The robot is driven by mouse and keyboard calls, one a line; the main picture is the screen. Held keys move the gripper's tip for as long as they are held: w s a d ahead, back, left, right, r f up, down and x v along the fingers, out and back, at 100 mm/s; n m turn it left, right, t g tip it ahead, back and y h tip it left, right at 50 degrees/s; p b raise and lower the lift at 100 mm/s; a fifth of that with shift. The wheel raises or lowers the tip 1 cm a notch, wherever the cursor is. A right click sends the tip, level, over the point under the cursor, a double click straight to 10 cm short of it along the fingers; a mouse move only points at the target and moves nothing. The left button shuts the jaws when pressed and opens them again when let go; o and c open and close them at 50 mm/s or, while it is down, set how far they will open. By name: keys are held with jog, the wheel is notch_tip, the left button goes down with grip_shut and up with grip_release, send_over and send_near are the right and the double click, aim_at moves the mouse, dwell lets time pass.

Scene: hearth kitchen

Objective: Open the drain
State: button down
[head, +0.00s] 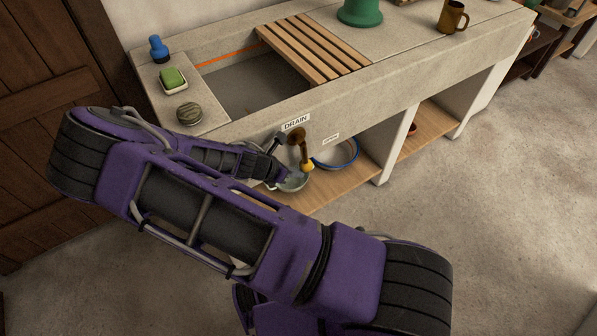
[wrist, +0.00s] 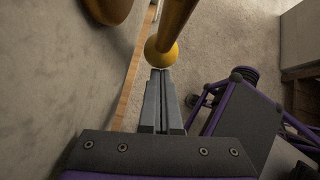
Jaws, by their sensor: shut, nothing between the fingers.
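The drain lever is a brass-brown handle (head: 303,147) on the front of the stone sink, below a "DRAIN" label (head: 295,123). It hangs down and ends in a yellow ball knob (head: 307,166). In the wrist view the brass rod (wrist: 176,22) and the yellow knob (wrist: 160,53) are right ahead of the fingertips. My gripper (wrist: 160,73) is shut and empty, its tips at the knob's near side; I cannot tell whether they touch it. In the head view my gripper is beside the lever, on its left. The sink basin (head: 255,85) is partly covered by a wooden slatted rack (head: 315,50).
A blue-rimmed round item (head: 352,155) is on the same shelf. A green sponge (head: 172,78) and a blue item (head: 158,50) sit on the left ledge. The floor at right is clear.

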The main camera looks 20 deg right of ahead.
aim_at(304, 167)
jog(key=shift+w+d+f+p, duration=0.1)
jog(key=shift+w+d+p, duration=0.2)
jog(key=shift+d, duration=0.65)
jog(key=shift+w+d+f+p, duration=0.15)
jog(key=shift+w+d, duration=0.15)
jog(key=shift+d, duration=0.65)
